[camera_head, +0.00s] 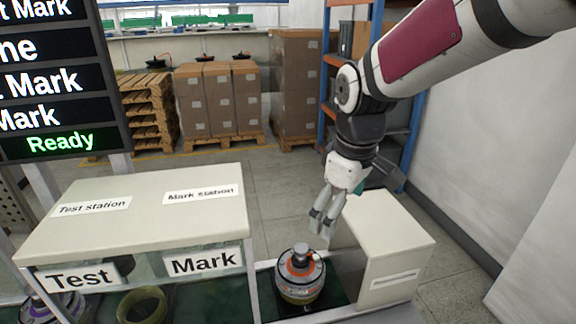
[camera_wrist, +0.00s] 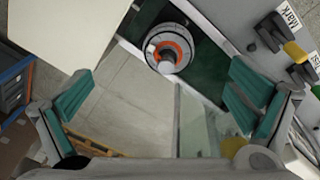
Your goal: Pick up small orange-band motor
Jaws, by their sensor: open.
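The motor with an orange band (camera_head: 301,273) stands upright on a dark green surface between the station box and a smaller cream box. It also shows in the wrist view (camera_wrist: 168,50), ahead of the fingers, with its shaft at the centre of an orange ring. My gripper (camera_head: 325,228) hangs above and slightly right of it in the head view, apart from it. In the wrist view the teal fingers (camera_wrist: 163,97) are wide apart with nothing between them. Another motor with a purple band (camera_head: 42,306) is partly hidden under the Test side of the station.
The cream station box (camera_head: 140,215) stands left of the motor. The smaller cream box (camera_head: 392,245) stands close on its right. A yellowish ring (camera_head: 142,306) lies under the station. Buttons (camera_wrist: 292,52) show at the wrist view's right. Pallets and cartons (camera_head: 205,100) stand far behind.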

